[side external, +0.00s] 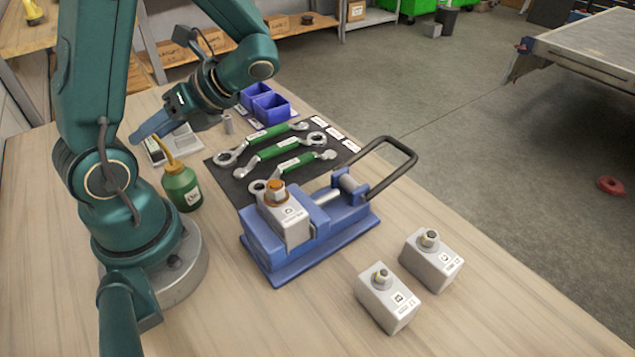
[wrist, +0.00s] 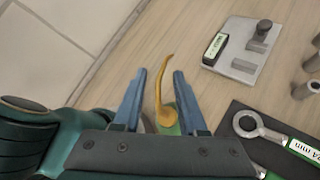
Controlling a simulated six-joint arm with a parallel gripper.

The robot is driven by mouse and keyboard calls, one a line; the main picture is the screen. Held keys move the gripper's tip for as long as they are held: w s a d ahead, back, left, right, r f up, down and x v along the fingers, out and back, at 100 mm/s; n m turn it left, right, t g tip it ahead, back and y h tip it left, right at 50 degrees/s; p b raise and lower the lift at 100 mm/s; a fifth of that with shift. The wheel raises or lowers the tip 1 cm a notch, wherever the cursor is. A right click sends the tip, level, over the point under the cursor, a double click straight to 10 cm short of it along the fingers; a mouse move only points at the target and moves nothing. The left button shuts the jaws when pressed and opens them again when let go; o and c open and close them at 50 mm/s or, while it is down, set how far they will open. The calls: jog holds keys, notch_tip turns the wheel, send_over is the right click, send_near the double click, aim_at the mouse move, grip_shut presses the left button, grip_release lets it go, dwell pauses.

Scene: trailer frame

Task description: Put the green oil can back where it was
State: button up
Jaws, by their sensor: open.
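The green oil can (side external: 182,189) has a yellow spout and a white label. It stands upright on the wooden table, close beside my arm's base, left of the dark tool mat. My gripper (side external: 140,136) is low over the table near the top of the spout, with its blue fingers apart. In the wrist view, the spout of the oil can (wrist: 168,114) shows between the open fingers of my gripper (wrist: 159,73). The can's body is mostly hidden there by the gripper. Whether a finger touches the can cannot be told.
The dark mat (side external: 228,187) holds several green-handled wrenches (side external: 278,149). A grey plate (wrist: 238,65) lies left of the mat's far end. Blue bins (side external: 270,108) stand behind. A blue vise (side external: 262,250) and two grey blocks (side external: 388,300) (side external: 432,262) stand in front. The front left table is clear.

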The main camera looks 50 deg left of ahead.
jog(key=v, duration=0.9)
jog(key=w+d+n+t+h, duration=0.2)
jog(key=d+n+t+h, duration=0.5)
jog(key=d+n+t, duration=0.5)
jog(key=shift+f+n+t, duration=0.2)
jog(key=shift+n+t, duration=0.9)
jog(key=shift+t, duration=0.1)
